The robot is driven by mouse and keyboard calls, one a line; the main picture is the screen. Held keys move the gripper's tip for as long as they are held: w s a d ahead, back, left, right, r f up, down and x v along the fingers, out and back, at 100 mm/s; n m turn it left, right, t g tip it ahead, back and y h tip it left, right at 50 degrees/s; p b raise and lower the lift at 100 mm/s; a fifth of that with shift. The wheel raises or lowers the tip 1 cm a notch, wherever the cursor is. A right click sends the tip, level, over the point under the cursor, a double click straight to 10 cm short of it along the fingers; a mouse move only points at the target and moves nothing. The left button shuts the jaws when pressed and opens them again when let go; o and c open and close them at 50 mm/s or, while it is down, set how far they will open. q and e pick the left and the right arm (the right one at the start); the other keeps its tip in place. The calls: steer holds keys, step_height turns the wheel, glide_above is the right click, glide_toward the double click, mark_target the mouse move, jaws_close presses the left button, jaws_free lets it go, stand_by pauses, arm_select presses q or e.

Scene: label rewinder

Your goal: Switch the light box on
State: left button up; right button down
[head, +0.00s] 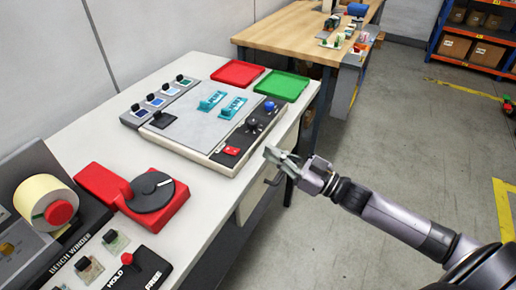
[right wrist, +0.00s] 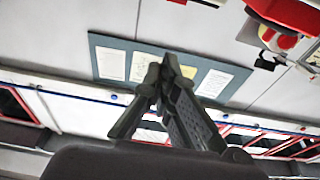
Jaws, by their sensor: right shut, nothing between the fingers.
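The light box (head: 190,128) lies on the white bench in the head view, with a flat grey top and a black control strip along its right edge. A red switch (head: 232,150) sits at the near end of that strip. The grey top shows no clear glow. My right gripper (head: 272,157) is shut and empty, just right of the strip and apart from the switch. Its closed fingers also show in the right wrist view (right wrist: 170,65), where the light box is not seen. My left gripper is not in view.
Teal pieces (head: 233,107) lie on the light box. A red tray (head: 238,73) and a green tray (head: 282,85) lie behind it. A red device with a black dial (head: 150,192) and a bench winder (head: 45,200) stand nearer left. The floor to the right is mostly clear.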

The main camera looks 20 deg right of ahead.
step_height(320, 180, up, 2)
steer(key=p, duration=0.2)
glide_above(244, 156)
steer(key=shift+w+a+r, duration=0.15)
steer(key=shift+w+a, duration=0.05)
steer(key=shift+w, duration=0.05)
steer(key=f, duration=0.3)
steer(key=shift+s+d, duration=0.2)
steer(key=shift+s, duration=0.05)
steer(key=shift+s+d+f, duration=0.1)
steer(key=shift+s+f, duration=0.05)
steer(key=shift+f, duration=0.5)
